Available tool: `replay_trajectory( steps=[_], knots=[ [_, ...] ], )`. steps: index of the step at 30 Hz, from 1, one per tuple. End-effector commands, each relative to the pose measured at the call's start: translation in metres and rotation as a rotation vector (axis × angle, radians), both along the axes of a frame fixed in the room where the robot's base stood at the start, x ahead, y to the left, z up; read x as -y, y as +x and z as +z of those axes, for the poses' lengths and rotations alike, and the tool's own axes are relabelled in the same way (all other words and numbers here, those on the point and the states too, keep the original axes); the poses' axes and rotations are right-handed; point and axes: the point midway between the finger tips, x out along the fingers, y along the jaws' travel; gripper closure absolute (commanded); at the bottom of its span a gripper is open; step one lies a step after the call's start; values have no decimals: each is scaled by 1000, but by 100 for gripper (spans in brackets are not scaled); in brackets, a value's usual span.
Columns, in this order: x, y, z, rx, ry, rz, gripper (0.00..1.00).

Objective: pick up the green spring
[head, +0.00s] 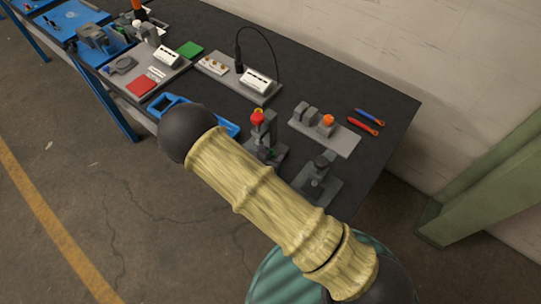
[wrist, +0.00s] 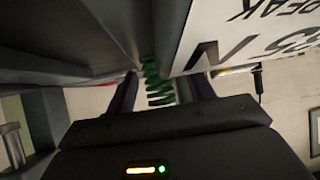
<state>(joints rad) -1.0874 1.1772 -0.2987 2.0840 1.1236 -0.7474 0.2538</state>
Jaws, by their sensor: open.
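The green spring (wrist: 155,82) shows in the wrist view as a stack of coils between my two dark fingers. My gripper (wrist: 159,90) is open, with one finger on either side of the spring. Narrow gaps seem to show beside the coils, but I cannot tell whether either finger touches. In the head view my arm hides most of the area around the gripper, and I cannot make out the spring clearly there.
Dark grey walls and a white lettered plate (wrist: 235,35) crowd the fingers in the wrist view. In the head view, a grey fixture with a red top (head: 258,116), a blue tray (head: 170,103), a grey block stand (head: 340,139) and red and blue tools (head: 363,126) lie on the dark bench.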

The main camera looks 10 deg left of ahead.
Motion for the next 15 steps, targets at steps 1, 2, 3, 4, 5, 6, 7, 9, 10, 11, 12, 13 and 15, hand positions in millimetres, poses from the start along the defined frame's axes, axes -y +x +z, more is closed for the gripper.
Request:
replay_trajectory(
  steps=[1, 2, 3, 4, 5, 6, 7, 9, 10, 11, 12, 13, 15],
  knots=[
    [0, 0, 0, 0, -1, -1, 47],
    [0, 0, 0, 0, -1, -1, 53],
    [0, 0, 0, 0, 0, 0, 60],
    [0, 0, 0, 0, 0, 0, 66],
    [-1, 0, 0, 0, 0, 1, 72],
    [-1, -1, 0, 0, 0, 2, 80],
    [-1, -1, 0, 0, 0, 3, 86],
    [-2, -1, 0, 0, 0, 4, 95],
    [-2, -1, 0, 0, 0, 5, 95],
    [-2, -1, 0, 0, 0, 5, 95],
    [-2, -1, 0, 0, 0, 4, 95],
    [-2, -1, 0, 0, 0, 4, 95],
    [-1, -1, 0, 0, 0, 2, 95]
  ],
)
